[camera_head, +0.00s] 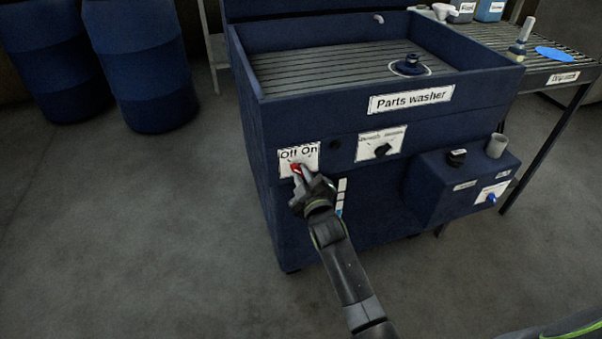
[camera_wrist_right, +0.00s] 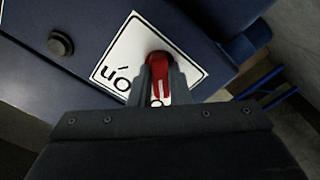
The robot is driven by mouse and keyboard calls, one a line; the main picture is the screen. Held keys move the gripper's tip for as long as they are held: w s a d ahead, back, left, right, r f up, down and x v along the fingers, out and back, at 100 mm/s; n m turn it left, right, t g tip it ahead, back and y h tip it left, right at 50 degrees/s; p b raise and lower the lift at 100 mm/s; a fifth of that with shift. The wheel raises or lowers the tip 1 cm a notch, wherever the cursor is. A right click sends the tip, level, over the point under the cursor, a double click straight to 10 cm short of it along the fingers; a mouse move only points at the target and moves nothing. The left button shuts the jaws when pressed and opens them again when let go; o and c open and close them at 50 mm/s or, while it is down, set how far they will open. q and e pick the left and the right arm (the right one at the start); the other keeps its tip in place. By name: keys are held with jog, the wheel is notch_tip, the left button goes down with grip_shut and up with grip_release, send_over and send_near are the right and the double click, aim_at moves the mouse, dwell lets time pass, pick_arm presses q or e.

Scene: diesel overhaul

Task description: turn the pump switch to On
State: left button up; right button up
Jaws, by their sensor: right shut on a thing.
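The pump switch is a red lever (camera_head: 296,168) below the words Off and On on a white label (camera_head: 312,154), on the front left of the blue parts washer (camera_head: 350,228). My right gripper (camera_head: 300,172) reaches up to it from below, and its fingers cover part of the label. In the right wrist view the red switch (camera_wrist_right: 158,56) sits between the two grey fingers (camera_wrist_right: 160,80), which are shut on it. "On" reads upside down left of the fingers; the other word is mostly hidden. I cannot tell which word the lever points to. My left gripper is not in view.
A black knob (camera_head: 382,150) on another label sits right of the switch, with a dark round button (camera_wrist_right: 61,43) between them. A blue box (camera_head: 462,185) juts out at the right. Blue barrels (camera_head: 140,70) stand back left. Floor at left is clear.

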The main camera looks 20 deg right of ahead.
jog(key=m+b, duration=0.1)
jog(key=m, duration=0.2)
jog(key=shift+f+b, duration=0.2)
jog(key=shift+b, duration=0.2)
jog(key=m+b, duration=0.1)
jog(key=m, duration=0.4)
jog(key=shift+d+b, duration=0.15)
jog(key=shift+b, duration=0.15)
jog(key=m+b, duration=0.1)
jog(key=m, duration=0.9)
jog(key=shift+d, duration=0.15)
jog(key=o, duration=1.5)
jog(key=shift+r, duration=0.15)
